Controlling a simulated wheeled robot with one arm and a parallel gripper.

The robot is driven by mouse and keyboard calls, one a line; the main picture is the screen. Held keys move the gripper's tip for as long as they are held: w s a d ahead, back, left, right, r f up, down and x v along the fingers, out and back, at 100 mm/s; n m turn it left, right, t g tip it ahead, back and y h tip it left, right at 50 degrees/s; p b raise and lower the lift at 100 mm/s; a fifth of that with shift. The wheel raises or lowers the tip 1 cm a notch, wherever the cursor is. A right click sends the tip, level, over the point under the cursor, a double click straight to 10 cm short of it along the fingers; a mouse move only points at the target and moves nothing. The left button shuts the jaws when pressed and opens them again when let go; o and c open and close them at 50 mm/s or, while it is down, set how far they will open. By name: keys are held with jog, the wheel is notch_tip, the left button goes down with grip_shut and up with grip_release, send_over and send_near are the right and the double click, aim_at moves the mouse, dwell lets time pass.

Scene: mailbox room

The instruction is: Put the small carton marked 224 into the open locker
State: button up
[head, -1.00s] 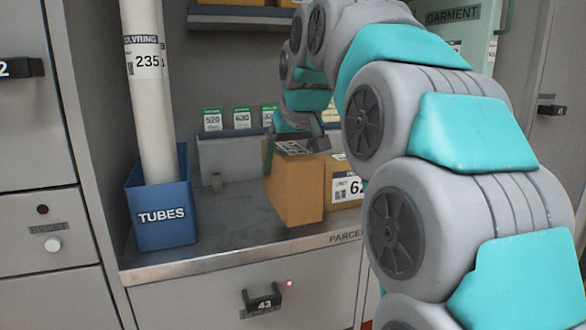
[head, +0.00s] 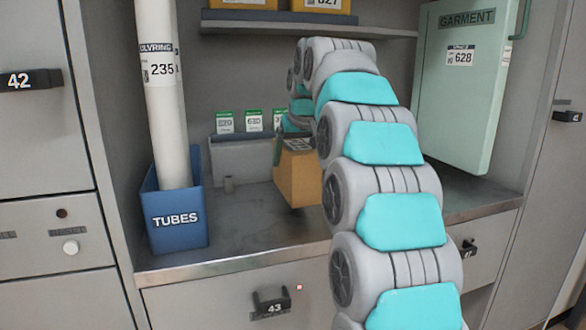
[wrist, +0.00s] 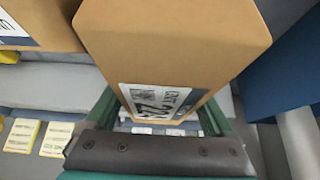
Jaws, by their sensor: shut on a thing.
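A small brown carton (head: 298,178) is in my gripper (head: 279,146) above the parcel counter in the head view. Its lower edge seems slightly clear of the counter. In the wrist view the same carton (wrist: 175,40) fills the middle between the green fingers of my gripper (wrist: 160,108), which are shut on it. Its white label (wrist: 158,100) appears to read 224, partly cut off. My arm covers part of the carton in the head view. No open locker shows in either view.
A blue TUBES bin (head: 174,218) with a tall tube (head: 163,100) stands left on the counter (head: 240,235). A grey card holder (head: 240,158) is behind. A GARMENT box (head: 462,90) stands right. Locker doors 42 (head: 30,80) and 43 (head: 270,305) look shut. Another carton (wrist: 35,22) shows in the wrist view.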

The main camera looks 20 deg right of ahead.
jog(key=shift+f, duration=1.6)
jog(key=shift+f, duration=0.2)
jog(key=o, duration=1.5)
